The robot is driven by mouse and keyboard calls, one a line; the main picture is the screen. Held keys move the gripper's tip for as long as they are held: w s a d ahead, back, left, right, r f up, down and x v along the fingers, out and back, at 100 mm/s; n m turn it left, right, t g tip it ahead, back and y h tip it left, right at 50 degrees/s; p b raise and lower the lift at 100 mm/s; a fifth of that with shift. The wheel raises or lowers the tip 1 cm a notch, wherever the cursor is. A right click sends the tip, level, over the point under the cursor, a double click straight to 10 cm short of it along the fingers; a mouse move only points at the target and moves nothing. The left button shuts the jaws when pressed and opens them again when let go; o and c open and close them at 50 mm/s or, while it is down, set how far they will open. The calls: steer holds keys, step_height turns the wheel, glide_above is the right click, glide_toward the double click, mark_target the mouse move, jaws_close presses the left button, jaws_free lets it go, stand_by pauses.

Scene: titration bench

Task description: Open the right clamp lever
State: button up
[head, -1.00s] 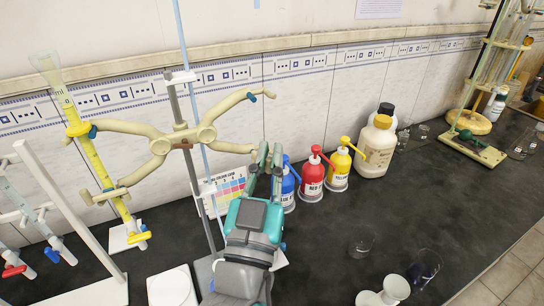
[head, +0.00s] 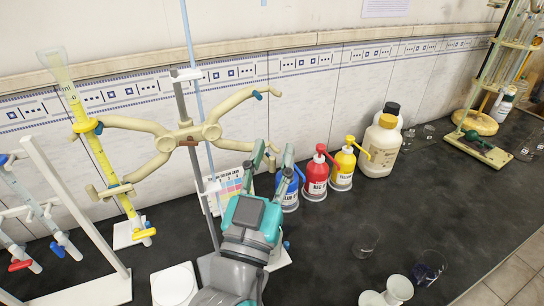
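The beige double clamp (head: 192,134) is fixed on an upright stand rod. Its right half has two spread arms, one reaching up right and one reaching right toward my gripper. A small blue lever tip (head: 257,95) shows near the end of the upper right arm. The left half holds a tall tube of yellow liquid (head: 99,155). My gripper (head: 273,155) is open and empty, pointing up, below and slightly right of the blue tip. Its left finger overlaps the end of the lower right arm in the picture; I cannot tell if they touch.
Blue (head: 288,190), red (head: 315,178) and yellow (head: 343,166) pump bottles stand just right of my gripper. A colour chart (head: 226,184) is behind it. A white rack (head: 70,205) stands left. The dark bench (head: 440,210) is clear at right centre.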

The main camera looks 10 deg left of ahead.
steer(key=v, duration=1.2)
steer(key=shift+f, duration=0.15)
stand_by(0.3)
